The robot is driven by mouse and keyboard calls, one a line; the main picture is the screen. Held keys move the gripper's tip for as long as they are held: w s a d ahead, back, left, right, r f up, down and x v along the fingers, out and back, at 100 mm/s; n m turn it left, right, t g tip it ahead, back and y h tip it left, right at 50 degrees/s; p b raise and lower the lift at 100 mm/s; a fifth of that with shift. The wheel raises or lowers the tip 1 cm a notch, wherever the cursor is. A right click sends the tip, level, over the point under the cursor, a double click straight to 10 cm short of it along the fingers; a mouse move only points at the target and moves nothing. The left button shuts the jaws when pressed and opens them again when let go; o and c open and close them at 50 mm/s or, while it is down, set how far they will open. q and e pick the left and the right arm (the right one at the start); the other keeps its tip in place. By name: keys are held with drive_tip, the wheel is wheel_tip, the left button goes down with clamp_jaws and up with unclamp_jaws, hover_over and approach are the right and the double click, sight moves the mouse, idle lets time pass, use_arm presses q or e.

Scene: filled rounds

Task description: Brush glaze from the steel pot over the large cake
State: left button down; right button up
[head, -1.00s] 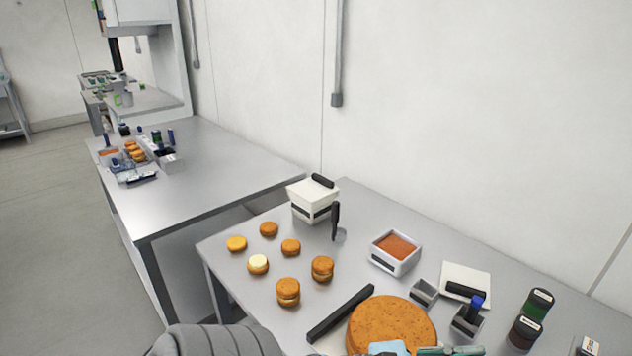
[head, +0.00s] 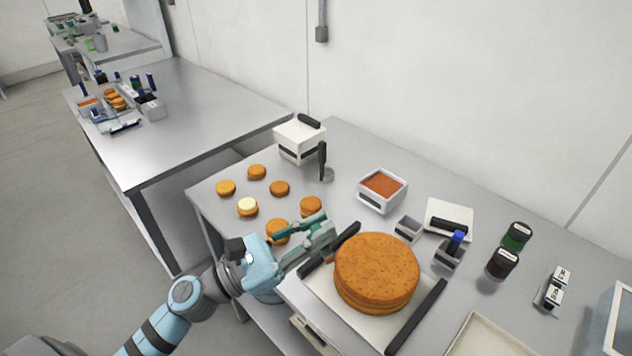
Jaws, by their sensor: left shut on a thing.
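The large round cake (head: 377,265), golden brown and speckled, sits on a pale board (head: 345,322) with black bars at its left and right edges. My left gripper (head: 331,234) is above the left bar, just left of the cake. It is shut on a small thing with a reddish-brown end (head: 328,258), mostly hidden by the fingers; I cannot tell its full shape. A small grey metal pot (head: 409,229) stands behind the cake. Another grey pot (head: 449,256) to its right holds a blue-topped tool (head: 456,240). My right gripper is out of view.
A square white tub (head: 362,200) of orange-brown filling stands behind the cake. Several small rounds (head: 279,188) lie at the left, near a white lidded box (head: 300,142). Dark jars (head: 503,262) stand at the right. A pale tray (head: 490,335) lies at the front right.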

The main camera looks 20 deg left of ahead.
use_arm(q)
drive_tip(key=w+d+r+g+h+p, duration=0.1)
drive_tip(key=w+r+g+h+p, duration=0.15)
drive_tip(key=r, duration=0.25)
drive_tip(key=shift+m+g+h, duration=0.35)
drive_tip(key=shift+m+h, duration=0.05)
drive_tip(key=shift+h, duration=0.45)
drive_tip(key=f+b, duration=0.1)
drive_tip(key=b, duration=0.1)
drive_tip(key=f+b, duration=0.2)
drive_tip(key=w+f+b, duration=0.1)
drive_tip(key=b, duration=0.1)
drive_tip(key=shift+d+f, duration=0.3)
drive_tip(key=shift+r, duration=0.1)
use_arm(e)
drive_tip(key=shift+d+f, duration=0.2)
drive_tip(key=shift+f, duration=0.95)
use_arm(q)
drive_tip(key=shift+w, duration=0.1)
